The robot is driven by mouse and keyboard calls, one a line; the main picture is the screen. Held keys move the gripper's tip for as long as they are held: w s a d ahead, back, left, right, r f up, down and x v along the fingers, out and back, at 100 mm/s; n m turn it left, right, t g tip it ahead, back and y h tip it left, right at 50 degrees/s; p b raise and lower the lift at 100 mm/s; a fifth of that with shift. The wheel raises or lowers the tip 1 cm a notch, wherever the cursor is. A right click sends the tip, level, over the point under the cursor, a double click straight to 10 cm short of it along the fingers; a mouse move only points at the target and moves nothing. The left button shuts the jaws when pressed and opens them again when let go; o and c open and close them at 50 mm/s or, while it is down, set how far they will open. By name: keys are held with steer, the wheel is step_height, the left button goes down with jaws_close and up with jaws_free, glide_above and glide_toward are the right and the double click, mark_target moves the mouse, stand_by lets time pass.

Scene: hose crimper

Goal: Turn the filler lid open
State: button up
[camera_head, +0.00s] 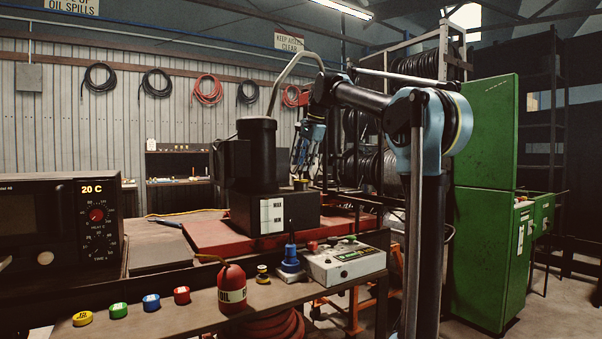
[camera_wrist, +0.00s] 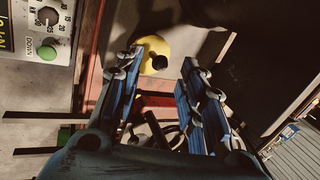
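The filler lid (camera_head: 300,184) is a small yellow and black cap on top of the black oil tank (camera_head: 303,212), right of the tall black motor. In the wrist view, a yellow disc with a black knob, which looks like the lid (camera_wrist: 150,48), shows beyond and between my fingertips. My gripper (camera_head: 297,170) points down above the tank's right part. In the wrist view my gripper (camera_wrist: 163,60) has its two blue fingers apart with nothing held between them. The exact height gap to the lid is hard to tell.
The tall black motor (camera_head: 257,150) and its grey hose stand close left of my gripper. A control box (camera_head: 345,262), blue plug (camera_head: 291,258) and red oil can (camera_head: 232,287) sit on the front shelf. A green cabinet (camera_head: 485,200) stands right.

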steer(key=shift+x, duration=1.7)
steer(key=shift+c, duration=0.6)
jaws_close()
